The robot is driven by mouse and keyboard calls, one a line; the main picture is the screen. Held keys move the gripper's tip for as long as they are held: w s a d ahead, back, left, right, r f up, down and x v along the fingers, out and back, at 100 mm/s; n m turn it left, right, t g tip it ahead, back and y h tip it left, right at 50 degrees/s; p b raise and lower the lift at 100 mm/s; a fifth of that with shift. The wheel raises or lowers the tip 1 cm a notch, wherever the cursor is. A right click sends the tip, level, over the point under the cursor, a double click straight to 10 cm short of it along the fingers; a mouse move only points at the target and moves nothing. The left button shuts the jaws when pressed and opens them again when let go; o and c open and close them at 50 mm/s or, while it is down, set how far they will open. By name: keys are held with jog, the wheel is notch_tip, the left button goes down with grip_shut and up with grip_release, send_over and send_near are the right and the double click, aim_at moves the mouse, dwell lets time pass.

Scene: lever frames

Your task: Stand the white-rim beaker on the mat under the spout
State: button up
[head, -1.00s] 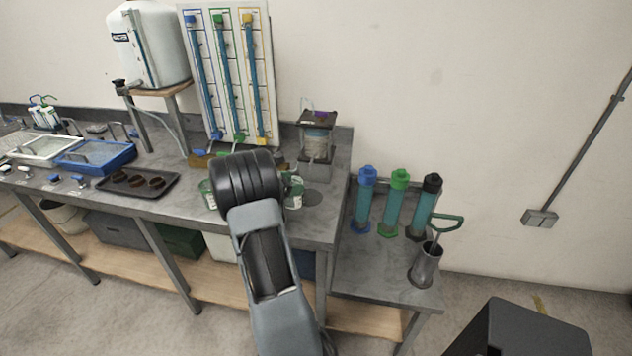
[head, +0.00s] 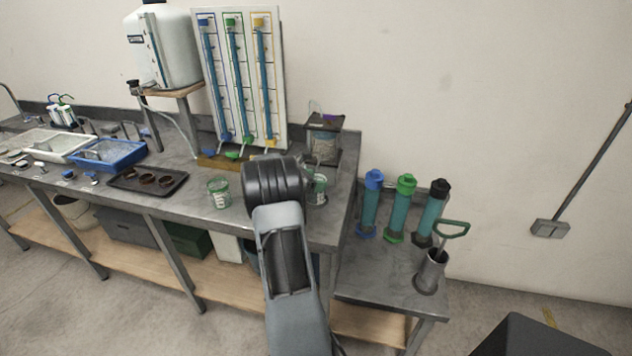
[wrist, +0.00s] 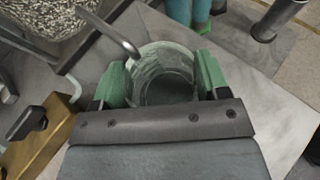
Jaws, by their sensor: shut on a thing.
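A clear glass beaker (wrist: 165,62) with a pale rim sits between the two green fingers of my gripper (wrist: 162,78) in the wrist view. My gripper is shut on it. In the head view the held beaker (head: 319,186) shows just right of my wrist, at the bench's right end. A bent metal spout (wrist: 116,34) reaches in from upper left, its tip at the beaker's rim in the wrist view. The apparatus with the spout (head: 323,142) stands behind. The mat is not clearly visible, and I cannot tell whether the beaker touches it.
Another beaker (head: 219,193) with a green marking stands on the bench left of my wrist. A board with three tubes (head: 240,85) stands behind, with a wooden block (wrist: 38,140) at its base. Several coloured cylinders (head: 402,208) stand on the lower bench at right.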

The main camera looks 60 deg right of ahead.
jog(key=shift+f, duration=0.2)
jog(key=o, duration=1)
jog(key=shift+r, duration=0.25)
jog(key=b+v, duration=0.1)
jog(key=v, duration=1.1)
jog(key=s+a+r+m+t+y, duration=0.1)
jog(key=a+m+t+y, duration=0.2)
jog(key=a, duration=0.7)
jog(key=s+a+r+m+t+y, duration=0.1)
jog(key=a+r+m+t+y, duration=0.15)
jog(key=a, duration=0.75)
jog(key=s+a+m+t+y, duration=0.1)
jog(key=s+a+m+y, duration=0.1)
jog(key=a, duration=0.4)
jog(key=s+a+f+m+t+y, duration=0.1)
jog(key=s+a+m+t+y, duration=0.1)
jog(key=s+a, duration=0.2)
jog(key=s+a+f+m+t+y, duration=0.1)
jog(key=s+a+m+y, duration=0.2)
jog(key=a, duration=0.7)
jog(key=shift+a+f, duration=0.15)
jog(key=shift+a, duration=0.1)
